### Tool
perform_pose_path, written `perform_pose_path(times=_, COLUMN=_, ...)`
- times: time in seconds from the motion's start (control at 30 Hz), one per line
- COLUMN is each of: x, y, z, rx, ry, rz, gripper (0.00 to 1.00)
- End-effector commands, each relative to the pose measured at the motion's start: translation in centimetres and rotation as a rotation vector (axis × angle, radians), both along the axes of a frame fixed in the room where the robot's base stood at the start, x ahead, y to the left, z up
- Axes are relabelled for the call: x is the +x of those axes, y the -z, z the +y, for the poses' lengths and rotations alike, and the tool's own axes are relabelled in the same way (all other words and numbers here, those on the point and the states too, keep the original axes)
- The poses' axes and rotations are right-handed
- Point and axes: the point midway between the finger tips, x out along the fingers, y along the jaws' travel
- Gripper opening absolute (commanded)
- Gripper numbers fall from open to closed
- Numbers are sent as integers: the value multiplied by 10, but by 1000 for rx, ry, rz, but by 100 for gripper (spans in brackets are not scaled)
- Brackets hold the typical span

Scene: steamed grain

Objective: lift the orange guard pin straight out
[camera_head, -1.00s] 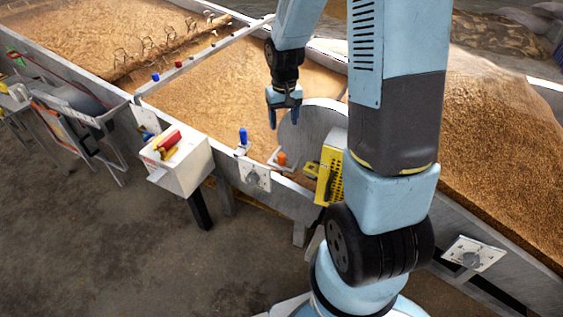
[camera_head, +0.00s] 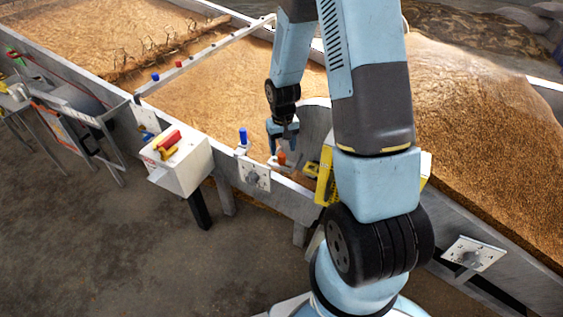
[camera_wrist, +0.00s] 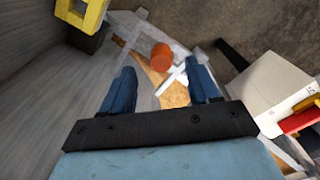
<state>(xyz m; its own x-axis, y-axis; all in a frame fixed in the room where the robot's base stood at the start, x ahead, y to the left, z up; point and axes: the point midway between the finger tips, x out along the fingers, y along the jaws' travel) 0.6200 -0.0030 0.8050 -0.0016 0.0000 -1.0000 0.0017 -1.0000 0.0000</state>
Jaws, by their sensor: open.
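The orange guard pin (camera_head: 281,158) stands upright on a small light plate at the trough's near edge, beside the grey disc. It also shows in the wrist view (camera_wrist: 161,56) as a round orange head, beyond and between my two blue fingers. My gripper (camera_head: 281,145) points down just above and behind the pin in the head view. In the wrist view my gripper (camera_wrist: 163,82) is open with nothing between its fingers. The pin's lower part is hidden in the wrist view. Whether a fingertip touches the pin cannot be told.
A yellow bracket (camera_head: 325,176) stands right of the pin, close to my arm. A blue pin (camera_head: 243,136) stands to its left on the trough edge. A white box (camera_head: 178,165) with red and yellow parts is farther left. The grey disc (camera_head: 316,122) rises behind.

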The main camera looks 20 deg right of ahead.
Motion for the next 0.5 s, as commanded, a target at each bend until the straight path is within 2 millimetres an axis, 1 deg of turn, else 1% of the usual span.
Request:
perform_pose_path(times=0.17, x=1, y=9, z=0, rx=0, ry=0, rz=1, gripper=61)
perform_pose_path(times=0.4, x=3, y=38, z=1, rx=0, ry=2, rz=2, gripper=61)
perform_pose_path(times=0.5, x=3, y=47, z=1, rx=0, ry=1, rz=1, gripper=61)
